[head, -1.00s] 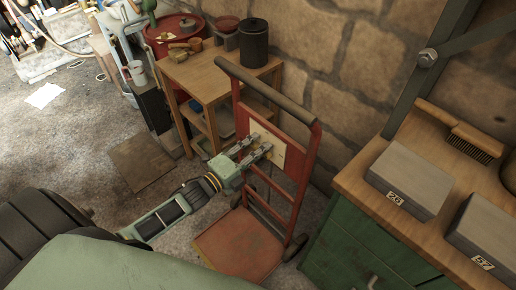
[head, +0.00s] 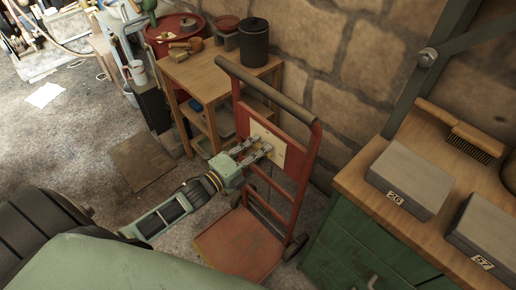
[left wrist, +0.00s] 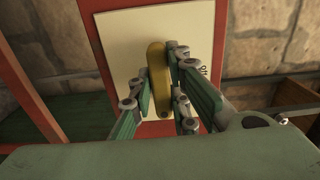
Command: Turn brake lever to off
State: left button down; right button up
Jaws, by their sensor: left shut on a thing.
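The brake lever (left wrist: 157,72) is a yellow, rounded bar on a pale plate (left wrist: 121,44). In the left wrist view it stands nearly upright between my left gripper's fingers. Part of a dark marking that looks like "off" (left wrist: 203,70) shows on the plate to the right of the lever. In the head view the plate (head: 266,141) is fixed to a red hand truck (head: 304,165). My left gripper (head: 260,149) reaches it from the left and is shut on the lever. The fingers hide the lever in the head view. My right gripper is out of view.
A wooden table (head: 205,81) with a dark canister (head: 254,42) stands behind and left of the truck. A green workbench (head: 352,238) with grey boxes (head: 409,180) is at the right. A stone wall is close behind. Floor is open at the left.

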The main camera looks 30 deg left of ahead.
pick_arm(q)
jog(key=shift+n, duration=0.3)
jog(key=n+p, duration=0.1)
jog(key=n, duration=0.3)
jog(key=shift+n, duration=0.3)
jog(key=n+p, duration=0.1)
jog(key=n, duration=0.3)
jog(key=shift+n, duration=0.3)
jog(key=n, duration=0.4)
jog(key=shift+d+n+p, duration=0.1)
jog(key=shift+n+p, duration=0.2)
jog(key=shift+p, duration=0.1)
jog(key=n, duration=0.3)
jog(key=shift+f, duration=0.15)
jog(key=shift+n, duration=0.4)
jog(key=c, duration=1.7)
grip_release()
